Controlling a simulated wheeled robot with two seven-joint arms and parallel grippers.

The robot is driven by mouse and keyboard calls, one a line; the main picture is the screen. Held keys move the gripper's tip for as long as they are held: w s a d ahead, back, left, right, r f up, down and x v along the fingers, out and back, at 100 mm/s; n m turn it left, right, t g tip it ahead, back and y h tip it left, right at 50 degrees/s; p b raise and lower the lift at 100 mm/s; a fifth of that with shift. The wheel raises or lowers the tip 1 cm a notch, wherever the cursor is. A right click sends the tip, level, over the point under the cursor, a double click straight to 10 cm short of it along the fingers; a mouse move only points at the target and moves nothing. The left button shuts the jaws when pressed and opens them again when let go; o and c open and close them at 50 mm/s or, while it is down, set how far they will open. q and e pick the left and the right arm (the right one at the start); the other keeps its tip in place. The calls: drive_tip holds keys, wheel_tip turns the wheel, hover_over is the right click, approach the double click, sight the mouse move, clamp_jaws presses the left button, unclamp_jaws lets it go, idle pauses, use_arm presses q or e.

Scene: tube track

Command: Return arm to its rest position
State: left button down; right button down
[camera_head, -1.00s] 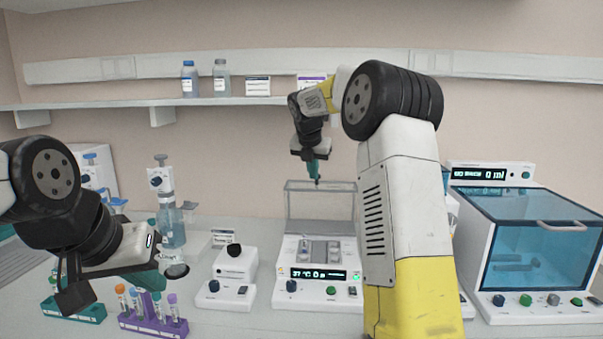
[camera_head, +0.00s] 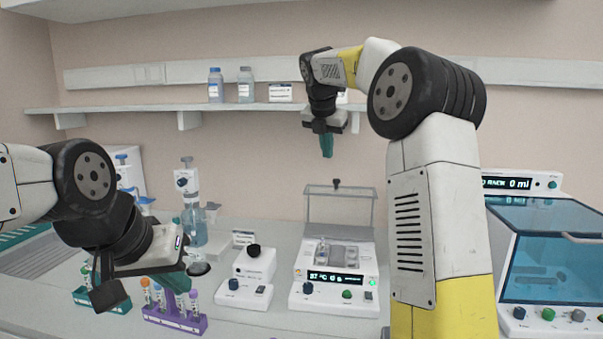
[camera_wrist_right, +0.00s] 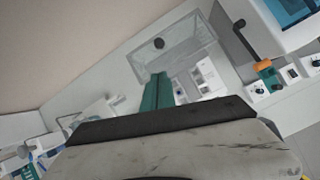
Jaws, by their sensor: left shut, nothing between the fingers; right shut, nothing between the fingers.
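My right arm (camera_head: 432,200) rises at the right of the head view and bends over to the left. Its gripper (camera_head: 327,147) points down with green fingers shut and empty, in the air above the heating block device (camera_head: 340,285). In the right wrist view the shut green fingers (camera_wrist_right: 157,92) show in front of that device's raised clear lid (camera_wrist_right: 180,50). My left arm comes in from the left. Its gripper (camera_head: 178,281) is low over the tube racks, with green fingers shut and partly hidden behind the wrist.
A purple rack (camera_head: 175,320) and a green rack (camera_head: 88,299) hold tubes near my left gripper. A small device (camera_head: 250,272) stands left of the heating block. A blue-windowed device (camera_head: 548,255) stands at the right. A wall shelf (camera_head: 200,106) with bottles runs behind.

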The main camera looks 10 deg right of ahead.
drive_tip(key=s+f+m+y, duration=0.1)
drive_tip(key=s+m+y, duration=0.1)
drive_tip(key=s+m, duration=1.4)
drive_tip(key=s+a+f+m+y, duration=0.1)
drive_tip(key=s+f+m, duration=0.5)
drive_tip(key=s, duration=0.5)
drive_tip(key=s+a+f+m+y, duration=0.1)
drive_tip(key=s+a+f+m, duration=0.1)
drive_tip(key=s+f+m, duration=0.4)
drive_tip(key=s, duration=0.5)
drive_tip(key=shift+t, duration=0.3)
